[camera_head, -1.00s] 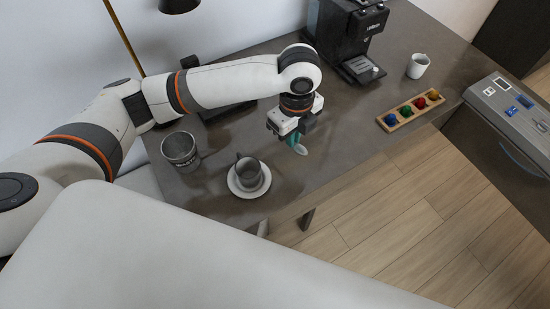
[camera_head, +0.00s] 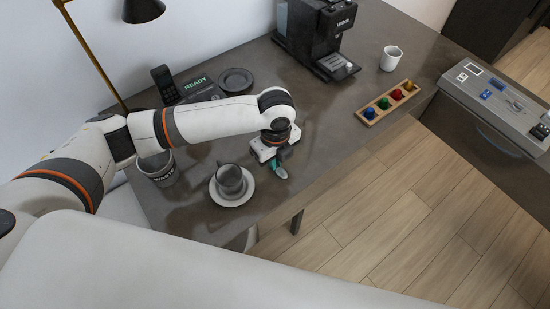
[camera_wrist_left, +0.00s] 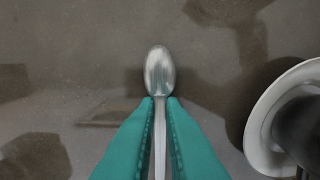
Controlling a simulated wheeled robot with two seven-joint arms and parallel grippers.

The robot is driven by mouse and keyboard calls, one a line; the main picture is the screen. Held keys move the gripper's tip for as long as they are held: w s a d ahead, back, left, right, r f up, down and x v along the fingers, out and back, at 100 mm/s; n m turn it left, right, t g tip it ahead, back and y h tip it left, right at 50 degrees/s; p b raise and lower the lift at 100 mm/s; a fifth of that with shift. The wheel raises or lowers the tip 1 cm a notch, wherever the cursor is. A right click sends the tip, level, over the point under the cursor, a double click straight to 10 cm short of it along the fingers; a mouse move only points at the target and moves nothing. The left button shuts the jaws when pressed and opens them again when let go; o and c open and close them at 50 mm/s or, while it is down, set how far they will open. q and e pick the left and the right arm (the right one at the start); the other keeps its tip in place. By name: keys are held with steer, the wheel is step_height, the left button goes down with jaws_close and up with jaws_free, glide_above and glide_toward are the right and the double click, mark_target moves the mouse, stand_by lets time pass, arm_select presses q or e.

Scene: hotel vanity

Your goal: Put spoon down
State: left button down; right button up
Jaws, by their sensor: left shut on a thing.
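A metal spoon (camera_wrist_left: 159,72) is held between the teal fingers of my left gripper (camera_wrist_left: 160,105) in the left wrist view. Its bowl points away past the fingertips and its handle runs between them. In the head view my left gripper (camera_head: 277,168) points down over the dark counter, just right of the cup and saucer. The spoon's bowl (camera_head: 281,173) shows small below the fingers. I cannot tell whether it touches the counter. My right gripper is not in view.
A grey cup (camera_head: 230,179) stands on a white saucer (camera_head: 233,203) close left of the gripper. A bin (camera_head: 160,175) stands farther left. A coffee machine (camera_head: 318,35), white mug (camera_head: 391,58) and pod holder (camera_head: 388,103) are toward the back and right. Counter right of the gripper is clear.

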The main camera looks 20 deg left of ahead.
arm_select(q)
steer(key=c, duration=1.5)
jaws_free()
step_height(320, 180, up, 12)
steer(key=shift+d+r+p, duration=0.1)
steer(key=shift+p, duration=0.45)
